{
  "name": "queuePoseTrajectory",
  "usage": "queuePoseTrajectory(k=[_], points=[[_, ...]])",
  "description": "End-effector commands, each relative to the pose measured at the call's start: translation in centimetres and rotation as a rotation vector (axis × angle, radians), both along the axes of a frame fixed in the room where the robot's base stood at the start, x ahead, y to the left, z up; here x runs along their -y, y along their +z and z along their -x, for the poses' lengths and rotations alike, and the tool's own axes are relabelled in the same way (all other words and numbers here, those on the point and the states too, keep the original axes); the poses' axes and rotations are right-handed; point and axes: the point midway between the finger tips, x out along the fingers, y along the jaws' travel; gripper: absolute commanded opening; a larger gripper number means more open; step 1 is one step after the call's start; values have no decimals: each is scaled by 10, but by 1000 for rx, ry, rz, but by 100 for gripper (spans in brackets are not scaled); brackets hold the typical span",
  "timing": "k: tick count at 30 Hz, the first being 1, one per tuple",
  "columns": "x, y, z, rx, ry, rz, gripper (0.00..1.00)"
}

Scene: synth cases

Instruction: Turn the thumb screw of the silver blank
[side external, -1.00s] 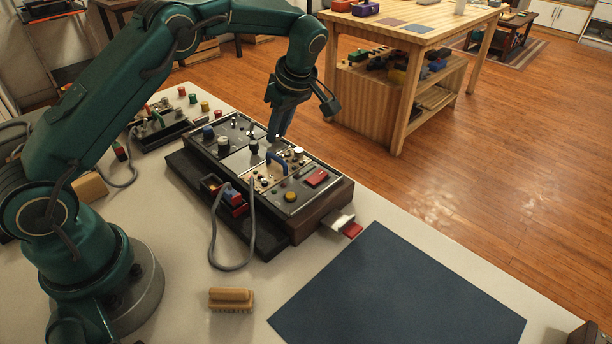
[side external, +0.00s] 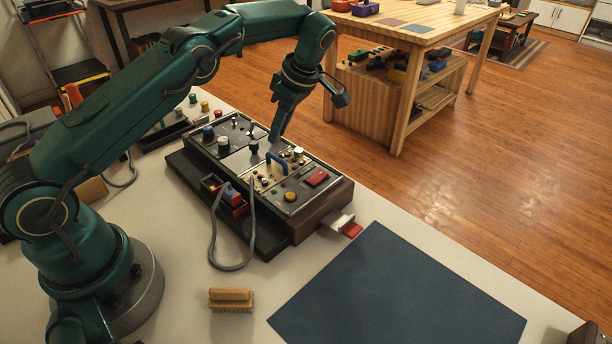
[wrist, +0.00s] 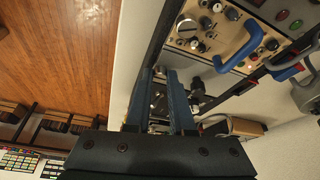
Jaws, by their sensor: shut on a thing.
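The silver blank (side external: 238,162) is a plain bright plate set in the top of the long console, between a dark knob panel and a beige panel with a blue handle. My gripper (side external: 274,138) points down at the far edge of this plate. In the wrist view my gripper (wrist: 159,73) has its two blue-grey fingers close together, with a small metallic part between them. It is shut on the thumb screw, which the fingers mostly hide. How far the screw is turned cannot be seen.
The blue handle (side external: 278,162) and a black knob (side external: 254,147) stand close to my gripper. A grey cable (side external: 217,240) loops in front of the console. A wooden brush (side external: 231,299) and a dark blue mat (side external: 400,295) lie on the table.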

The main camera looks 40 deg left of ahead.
Motion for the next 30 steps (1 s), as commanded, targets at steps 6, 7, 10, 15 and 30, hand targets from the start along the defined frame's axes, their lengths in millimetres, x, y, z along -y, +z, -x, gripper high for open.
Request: queuePoseTrajectory(k=[6, 7, 10, 15, 30], points=[[0, 0, 0, -2, -1, -1, 52], [0, 0, 0, -2, -1, -1, 53], [0, 0, 0, -1, -1, -1, 53], [0, 0, 0, -1, -1, -1, 53], [-1, 30, -1, 1, -1, -3, 53]])
